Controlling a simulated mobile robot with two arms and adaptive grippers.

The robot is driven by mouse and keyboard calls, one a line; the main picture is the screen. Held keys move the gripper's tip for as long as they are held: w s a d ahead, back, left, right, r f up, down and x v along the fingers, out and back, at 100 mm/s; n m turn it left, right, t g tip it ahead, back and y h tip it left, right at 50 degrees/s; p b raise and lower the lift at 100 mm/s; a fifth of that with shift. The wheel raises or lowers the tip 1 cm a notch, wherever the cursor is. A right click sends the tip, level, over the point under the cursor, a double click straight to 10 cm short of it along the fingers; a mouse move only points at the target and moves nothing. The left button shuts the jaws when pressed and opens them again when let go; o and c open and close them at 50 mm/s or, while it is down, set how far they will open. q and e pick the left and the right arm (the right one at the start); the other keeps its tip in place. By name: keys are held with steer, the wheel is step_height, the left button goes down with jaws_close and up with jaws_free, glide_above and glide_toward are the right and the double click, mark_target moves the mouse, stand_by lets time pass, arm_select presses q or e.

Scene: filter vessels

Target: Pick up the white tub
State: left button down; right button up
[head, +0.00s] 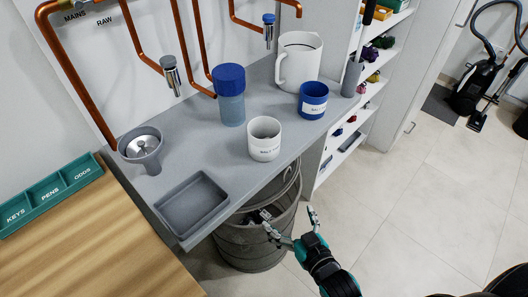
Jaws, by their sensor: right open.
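The white tub (264,141), an open-topped cup with dark lettering on its front, stands upright near the front edge of the grey counter (205,153). A similar blue tub (313,101) stands behind it to the right. My right gripper (288,214) is open and empty. In the picture it is below and slightly right of the white tub, in front of the counter edge and overlapping the bin. It appears apart from the tub. My left gripper is not in view.
A grey tray (192,205), a grey funnel cup (142,148), a blue-lidded container (230,95) and a white jug (299,60) stand on the counter. A ribbed bin (252,246) stands below its edge. Copper pipes run above. Open floor (410,215) lies right.

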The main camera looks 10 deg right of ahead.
mark_target(269, 150)
step_height(269, 150, up, 14)
steer(key=t+b, duration=0.2)
steer(key=t, duration=0.2)
steer(key=shift+y, duration=0.4)
steer(key=p+x, duration=0.1)
steer(key=x, duration=0.9)
steer(key=shift+w+f, duration=0.2)
steer(key=shift+w, duration=0.15)
steer(key=shift+f+p+x, duration=0.2)
steer(key=shift+p+x, duration=0.1)
steer(key=shift+x, duration=1.3)
steer(key=shift+f+p+x, duration=0.2)
steer(key=shift+p+x, duration=0.1)
steer(key=shift+x, duration=1.3)
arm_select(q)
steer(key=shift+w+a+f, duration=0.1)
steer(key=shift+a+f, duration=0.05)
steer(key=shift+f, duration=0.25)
arm_select(e)
steer(key=shift+d, duration=0.15)
steer(key=c, duration=1.2)
